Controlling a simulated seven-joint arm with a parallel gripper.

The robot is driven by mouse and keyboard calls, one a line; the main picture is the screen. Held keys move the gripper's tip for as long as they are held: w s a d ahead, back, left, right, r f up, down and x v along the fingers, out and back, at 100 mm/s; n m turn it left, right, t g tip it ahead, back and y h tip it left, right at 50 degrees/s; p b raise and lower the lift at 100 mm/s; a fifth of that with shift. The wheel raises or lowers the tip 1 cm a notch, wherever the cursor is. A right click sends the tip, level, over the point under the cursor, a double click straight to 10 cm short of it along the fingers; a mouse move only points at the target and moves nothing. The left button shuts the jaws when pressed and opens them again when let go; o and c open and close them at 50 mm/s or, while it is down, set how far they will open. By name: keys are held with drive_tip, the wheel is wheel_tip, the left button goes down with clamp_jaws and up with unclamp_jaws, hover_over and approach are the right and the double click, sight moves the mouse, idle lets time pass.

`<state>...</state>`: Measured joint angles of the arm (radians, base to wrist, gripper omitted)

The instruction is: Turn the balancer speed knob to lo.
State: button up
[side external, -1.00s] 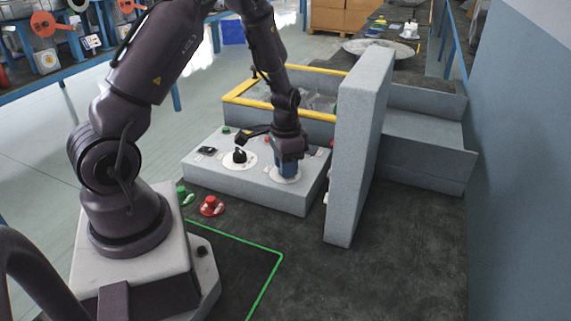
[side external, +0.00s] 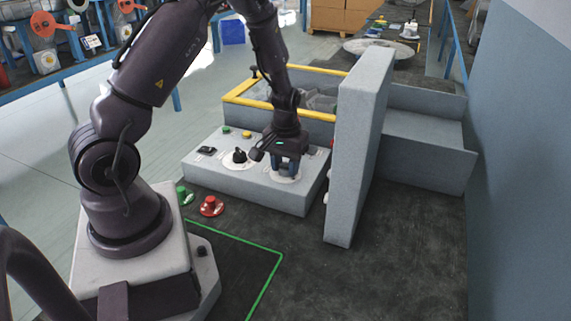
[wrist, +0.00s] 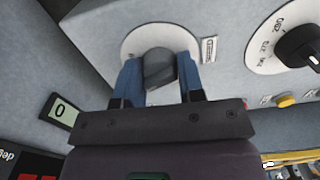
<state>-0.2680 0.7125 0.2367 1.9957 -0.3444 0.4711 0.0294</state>
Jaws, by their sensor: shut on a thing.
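A dark grey knob (wrist: 160,70) on a round white dial (wrist: 135,42) shows in the wrist view. My gripper (wrist: 160,80) is shut on this knob, with one blue finger on each side. In the side external view my gripper (side external: 286,170) points down over the right end of the grey control panel (side external: 240,185), and the white dial (side external: 285,179) shows under it. The knob is hidden there by the fingers. The small label (wrist: 209,50) beside the dial is too small to read, as is the pointer's setting.
A second, black knob (side external: 239,155) on a marked dial stands left of my gripper. Green (side external: 226,130) and yellow (side external: 247,134) buttons sit behind it. A tall grey wall (side external: 357,150) rises close on the right. A small display (wrist: 60,110) reads 0.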

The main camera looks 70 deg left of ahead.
sight(286, 163)
drive_tip(key=shift+n, duration=0.4)
drive_tip(key=o, duration=0.9)
wheel_tip(286, 163, up, 13)
idle(0.4)
drive_tip(key=s+d+r+m+t, duration=0.5)
drive_tip(key=s+d+r+m, duration=0.4)
drive_tip(key=s+d+r, duration=0.4)
drive_tip(key=d+r, duration=0.1)
drive_tip(key=d, duration=0.2)
drive_tip(key=shift+s+d+r+t, duration=0.15)
drive_tip(key=shift+d+r+t, duration=0.15)
drive_tip(key=shift+r, duration=0.1)
